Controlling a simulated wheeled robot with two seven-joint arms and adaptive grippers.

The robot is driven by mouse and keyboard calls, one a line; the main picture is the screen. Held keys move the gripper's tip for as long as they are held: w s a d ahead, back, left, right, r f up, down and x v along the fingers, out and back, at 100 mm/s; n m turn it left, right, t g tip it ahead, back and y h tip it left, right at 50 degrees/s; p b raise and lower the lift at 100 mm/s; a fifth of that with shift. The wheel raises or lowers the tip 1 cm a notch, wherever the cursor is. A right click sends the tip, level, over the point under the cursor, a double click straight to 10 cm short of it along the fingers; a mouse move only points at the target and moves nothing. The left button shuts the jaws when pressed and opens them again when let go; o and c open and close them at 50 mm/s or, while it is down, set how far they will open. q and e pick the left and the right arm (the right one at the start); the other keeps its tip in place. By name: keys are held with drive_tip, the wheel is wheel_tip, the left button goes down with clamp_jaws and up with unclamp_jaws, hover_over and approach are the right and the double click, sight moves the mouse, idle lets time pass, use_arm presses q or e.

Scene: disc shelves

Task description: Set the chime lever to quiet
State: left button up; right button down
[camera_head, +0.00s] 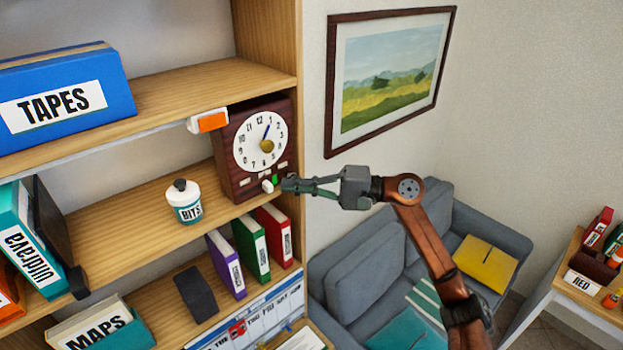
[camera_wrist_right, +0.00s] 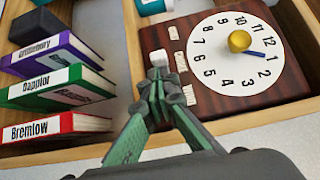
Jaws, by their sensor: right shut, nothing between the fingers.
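The dark wooden clock (camera_head: 244,190) stands at the right end of the middle shelf, its white dial facing out. It also fills the right of the wrist view (camera_wrist_right: 215,103). The chime lever's white knob (camera_head: 268,187) sticks out low on the front; in the wrist view the knob (camera_wrist_right: 158,58) sits beside the middle of three small pale plates, whose words are too small to read. My right gripper (camera_head: 287,184) is shut and empty, its fingertips (camera_wrist_right: 160,84) right at the knob; I cannot tell whether they touch. My left gripper is out of view.
A white BITS jar (camera_head: 184,203) stands left of the clock. A framed picture (camera_head: 390,75) hangs on the right wall above a grey sofa (camera_head: 355,262).

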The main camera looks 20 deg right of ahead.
sight(268, 187)
drive_tip(key=shift+w+a, duration=0.35)
drive_tip(key=shift+a, duration=0.3)
drive_tip(key=a+b, duration=0.1)
drive_tip(key=s+a+b, duration=0.1)
drive_tip(key=a+b, duration=0.1)
drive_tip(key=s+a+b, duration=0.1)
drive_tip(key=a+b, duration=0.1)
drive_tip(key=shift+f, duration=0.2)
drive_tip(key=shift+s+a+r, duration=0.1)
drive_tip(key=shift+s+a, duration=0.05)
drive_tip(key=shift+a, duration=0.3)
drive_tip(key=shift+r, duration=0.1)
drive_tip(key=shift+d, duration=0.1)
